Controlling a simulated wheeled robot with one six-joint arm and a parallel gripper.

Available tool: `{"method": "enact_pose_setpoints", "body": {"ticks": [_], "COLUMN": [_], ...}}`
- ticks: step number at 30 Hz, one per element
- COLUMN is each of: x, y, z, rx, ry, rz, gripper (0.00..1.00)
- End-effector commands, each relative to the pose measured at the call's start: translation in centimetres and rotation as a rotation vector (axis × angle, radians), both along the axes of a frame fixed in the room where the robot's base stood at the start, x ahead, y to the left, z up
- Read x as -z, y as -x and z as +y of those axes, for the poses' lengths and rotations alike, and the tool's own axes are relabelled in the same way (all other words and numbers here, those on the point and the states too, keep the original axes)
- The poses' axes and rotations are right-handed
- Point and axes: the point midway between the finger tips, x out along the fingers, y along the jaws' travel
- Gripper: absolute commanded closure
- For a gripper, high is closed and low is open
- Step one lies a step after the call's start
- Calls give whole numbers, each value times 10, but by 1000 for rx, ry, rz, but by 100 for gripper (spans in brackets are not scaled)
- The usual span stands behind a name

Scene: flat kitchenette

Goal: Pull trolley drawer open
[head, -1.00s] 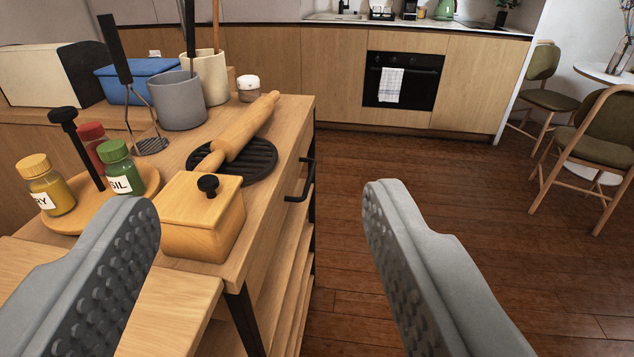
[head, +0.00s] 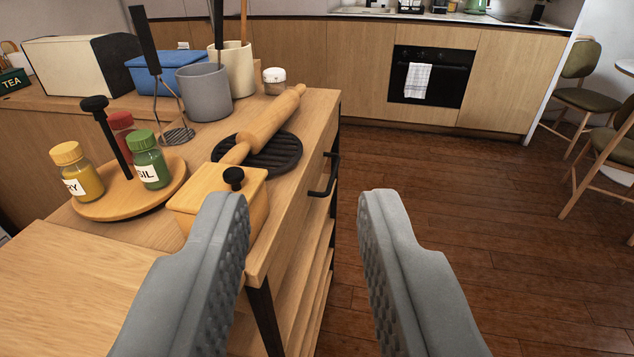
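The wooden trolley (head: 284,243) stands left of centre, its right side showing a drawer front with a black bar handle (head: 327,180). The drawer looks closed, its front in line with the trolley's side. My gripper (head: 303,200) is open and empty, with grey ridged fingers. The handle shows between and beyond the fingertips, apart from them. The left finger overlaps the view of the wooden box (head: 258,203) with a black knob; I cannot tell if they touch.
On the trolley top are a rolling pin (head: 262,126) on a black trivet (head: 285,155), a round spice tray (head: 120,205) with jars, and utensil cups. Open floor (head: 430,200) lies right of the trolley. Chairs (head: 575,95) and an oven (head: 430,76) are farther off.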

Motion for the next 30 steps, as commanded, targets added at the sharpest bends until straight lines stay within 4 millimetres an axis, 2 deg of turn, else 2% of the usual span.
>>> {"method": "enact_pose_setpoints", "body": {"ticks": [5,9,18,24,30], "x": [37,76,151,188,216], "y": [-34,-64,-117,-149,-182], "z": [-9,-15,-22,-25,-34], "rx": [22,28,-8,-62,-129], "ry": [-77,-175,-421,-610,-811], "rz": [145,294,552,659,703], "gripper": [69,69,69,69,69]}}
